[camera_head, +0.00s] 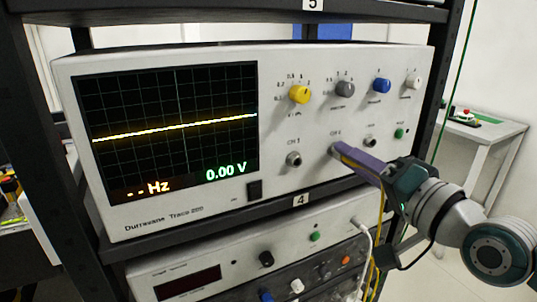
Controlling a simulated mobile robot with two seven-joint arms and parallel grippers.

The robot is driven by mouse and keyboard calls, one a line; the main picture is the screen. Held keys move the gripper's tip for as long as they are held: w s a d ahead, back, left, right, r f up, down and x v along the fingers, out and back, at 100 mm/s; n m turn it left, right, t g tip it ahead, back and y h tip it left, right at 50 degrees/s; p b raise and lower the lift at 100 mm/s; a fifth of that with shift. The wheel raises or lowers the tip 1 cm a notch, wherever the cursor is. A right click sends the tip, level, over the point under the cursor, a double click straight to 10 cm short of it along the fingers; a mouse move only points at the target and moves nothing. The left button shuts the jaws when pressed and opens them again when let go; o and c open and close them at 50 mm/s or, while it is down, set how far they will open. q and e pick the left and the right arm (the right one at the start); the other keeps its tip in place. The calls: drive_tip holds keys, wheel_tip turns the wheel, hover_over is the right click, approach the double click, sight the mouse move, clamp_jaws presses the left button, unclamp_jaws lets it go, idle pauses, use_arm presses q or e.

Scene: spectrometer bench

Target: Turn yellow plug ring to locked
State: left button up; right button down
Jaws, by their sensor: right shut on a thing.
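My right gripper (341,152) reaches in from the right, its purple fingers at the CH 2 socket on the front of the oscilloscope (215,205). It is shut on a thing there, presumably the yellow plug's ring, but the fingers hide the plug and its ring. I cannot tell how the ring is turned. A yellow cable (381,205) hangs down below the gripper. The screen (165,120) shows a flat yellow trace, "-- Hz" and "0.00 V". My left gripper is out of view.
The CH 1 socket (293,159) is bare, left of the gripper. Yellow (299,94), grey (345,89), blue (381,86) and white (413,82) knobs sit above. Another instrument (215,262) with a white cable (364,240) is below. A dark rack post stands close right of the oscilloscope.

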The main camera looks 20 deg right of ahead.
idle(0.6)
drive_tip(key=c, duration=0.7)
unclamp_jaws()
drive_tip(key=shift+o, duration=0.2)
drive_tip(key=s, duration=1)
drive_tip(key=shift+d, duration=0.4)
